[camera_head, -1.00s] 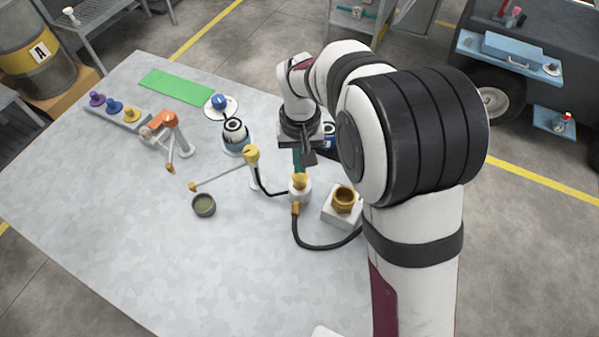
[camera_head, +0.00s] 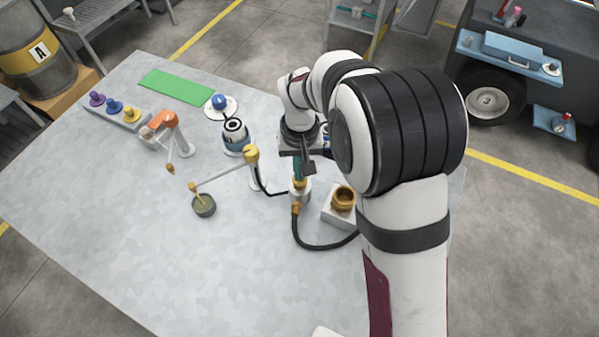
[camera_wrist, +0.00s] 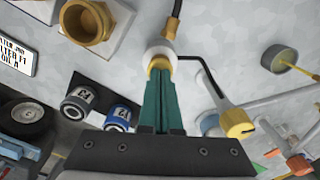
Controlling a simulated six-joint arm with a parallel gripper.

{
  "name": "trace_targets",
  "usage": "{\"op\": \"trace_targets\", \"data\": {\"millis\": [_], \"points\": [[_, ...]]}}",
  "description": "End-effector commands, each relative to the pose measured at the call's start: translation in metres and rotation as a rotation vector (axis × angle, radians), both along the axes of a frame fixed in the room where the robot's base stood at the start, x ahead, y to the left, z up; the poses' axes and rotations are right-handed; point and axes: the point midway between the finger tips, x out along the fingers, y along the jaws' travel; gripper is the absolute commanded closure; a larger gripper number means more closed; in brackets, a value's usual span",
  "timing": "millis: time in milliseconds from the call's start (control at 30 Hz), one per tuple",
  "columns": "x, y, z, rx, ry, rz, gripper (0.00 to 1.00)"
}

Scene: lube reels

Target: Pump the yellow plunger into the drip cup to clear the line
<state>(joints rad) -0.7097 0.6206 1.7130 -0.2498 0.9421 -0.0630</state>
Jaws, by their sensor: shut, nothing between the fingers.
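The yellow plunger (camera_head: 299,184) sits low in its white pump body (camera_head: 299,195). My gripper (camera_head: 299,176) stands right above it with shut teal fingers, their tips touching the plunger top. The wrist view shows the shut gripper (camera_wrist: 159,77) over the yellow plunger (camera_wrist: 158,63), which the fingertips partly hide. The drip cup (camera_head: 204,208), a small grey-green bowl, stands on the table. A yellow stream runs into it from the end of the yellow-capped spout (camera_head: 222,174). The cup (camera_wrist: 281,58) and stream also show in the wrist view.
A brass fitting (camera_head: 343,199) on a white block stands right of the pump, with a black hose curving in front. An orange-headed spout (camera_head: 168,120), a blue plunger (camera_head: 219,102) and a green mat (camera_head: 176,86) lie farther left. The front table is clear.

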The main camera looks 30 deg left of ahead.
Motion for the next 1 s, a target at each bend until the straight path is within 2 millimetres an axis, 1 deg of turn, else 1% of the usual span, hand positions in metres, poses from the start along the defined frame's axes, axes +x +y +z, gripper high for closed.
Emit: {"op": "trace_targets", "data": {"millis": [100, 167, 733, 833, 1000], "points": [[0.000, 0.000, 0.001, 0.000, 0.001, 0.000, 1.00], [0.000, 0.000, 0.005, 0.000, 0.000, 0.000, 1.00], [0.000, 0.000, 0.068, 0.000, -0.001, 0.001, 1.00], [0.000, 0.000, 0.074, 0.001, 0.000, 0.000, 1.00], [0.000, 0.000, 0.076, 0.000, 0.001, 0.000, 1.00]]}}
